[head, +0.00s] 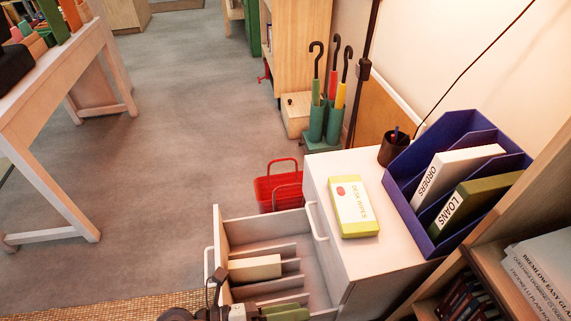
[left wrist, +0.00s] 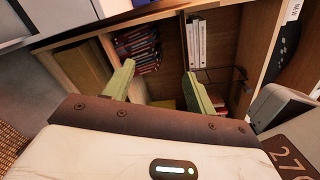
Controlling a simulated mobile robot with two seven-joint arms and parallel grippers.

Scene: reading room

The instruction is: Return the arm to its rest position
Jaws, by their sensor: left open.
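My left gripper (head: 286,312) shows at the bottom edge of the head view, over the front part of the open drawer (head: 222,232). Its green fingers also show in the left wrist view (left wrist: 160,74), spread apart with nothing between them. Beyond them are shelves with books. The rest of the left arm is mostly cut off by the head view's lower edge. My right gripper is in neither view.
The open drawer has dividers and a cream block (head: 255,268). The cabinet top (head: 330,167) holds a wipes box (head: 353,206), a blue file holder (head: 430,238) and a pen cup (head: 394,148). A red basket (head: 279,187) stands behind the drawer.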

